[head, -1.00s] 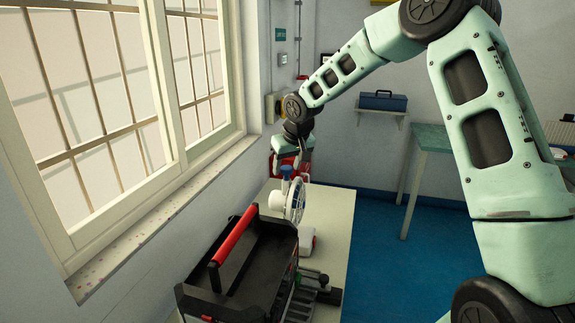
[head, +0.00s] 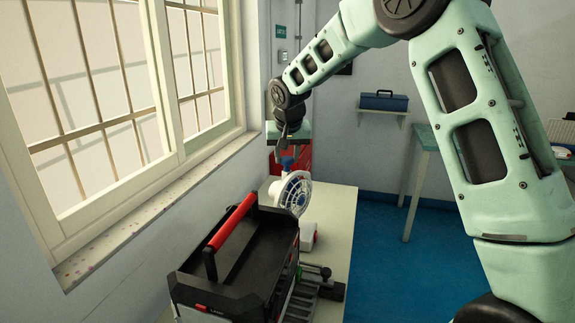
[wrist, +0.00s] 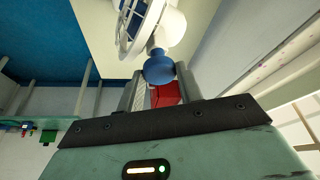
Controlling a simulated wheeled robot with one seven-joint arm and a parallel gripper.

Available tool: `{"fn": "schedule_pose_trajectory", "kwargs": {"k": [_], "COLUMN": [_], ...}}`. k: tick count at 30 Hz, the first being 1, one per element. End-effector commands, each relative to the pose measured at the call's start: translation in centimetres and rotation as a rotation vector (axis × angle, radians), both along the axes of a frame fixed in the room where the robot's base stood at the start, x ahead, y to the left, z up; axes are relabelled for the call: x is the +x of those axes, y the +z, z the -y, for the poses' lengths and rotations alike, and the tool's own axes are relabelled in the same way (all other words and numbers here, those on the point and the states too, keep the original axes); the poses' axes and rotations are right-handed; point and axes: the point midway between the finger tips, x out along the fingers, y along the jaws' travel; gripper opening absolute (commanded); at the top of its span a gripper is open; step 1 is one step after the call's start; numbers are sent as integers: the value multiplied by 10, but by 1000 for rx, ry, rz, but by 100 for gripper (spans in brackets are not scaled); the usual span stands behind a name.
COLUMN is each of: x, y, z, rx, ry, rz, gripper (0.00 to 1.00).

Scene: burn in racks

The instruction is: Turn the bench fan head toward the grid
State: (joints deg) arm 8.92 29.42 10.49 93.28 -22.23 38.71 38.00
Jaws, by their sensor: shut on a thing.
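The bench fan's white head (head: 296,194) stands on the pale bench behind the black toolbox. Its round grille faces right and partly toward the head camera. A blue knob (head: 287,162) sits on top of the head. My gripper (head: 288,156) reaches down from above and is shut on this knob. In the wrist view the blue knob (wrist: 158,69) sits between my two fingers (wrist: 158,88), with the white fan head (wrist: 150,22) beyond it. The fan's lower part is mostly hidden by the toolbox. I cannot tell for certain which thing is the grid.
A black toolbox (head: 192,283) with a red handle (head: 232,222) fills the bench's near side. A dark rack-like part with green knobs (head: 326,273) lies right of it. The barred window (head: 75,110) and its sill are close on the left.

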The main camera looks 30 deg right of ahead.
Motion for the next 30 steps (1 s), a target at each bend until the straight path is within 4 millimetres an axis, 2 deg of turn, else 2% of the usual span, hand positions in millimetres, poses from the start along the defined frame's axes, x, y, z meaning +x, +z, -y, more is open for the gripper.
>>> {"fn": "schedule_pose_trajectory", "kwargs": {"k": [30], "x": [5], "y": [3], "z": [-4], "rx": [-2], "ry": [-931], "rz": [0], "gripper": [0]}}
